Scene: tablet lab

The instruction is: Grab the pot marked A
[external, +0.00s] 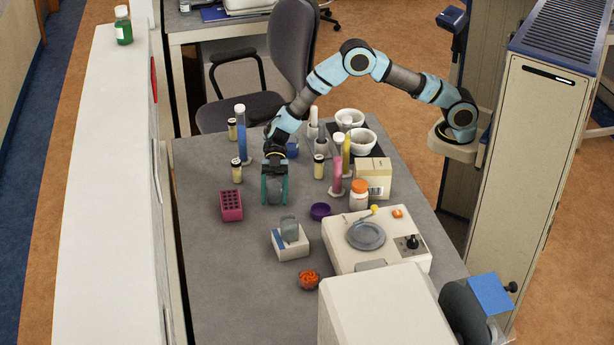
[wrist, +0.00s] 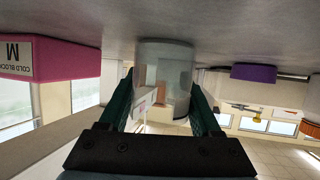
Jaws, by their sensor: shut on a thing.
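My gripper (external: 274,190) is over the left middle of the grey table, its green fingers pointing down. In the wrist view my gripper (wrist: 163,98) is shut on a clear greyish cylindrical vessel (wrist: 163,62), one finger on each side. The vessel's base is at or close to the table surface; I cannot tell if it touches. No letter A is readable on it. Small jars with pale contents stand near: one at the back left (external: 232,129), one left of the gripper (external: 237,172), one to the right (external: 319,168). Their marks are too small to read.
A pink block (external: 231,206), labelled COLD BLOCK in the wrist view (wrist: 45,58), is left of the gripper. A purple dish (external: 320,211) is to the right. A blue tube (external: 241,135) stands behind. A white block with a grey piece (external: 291,245) is in front.

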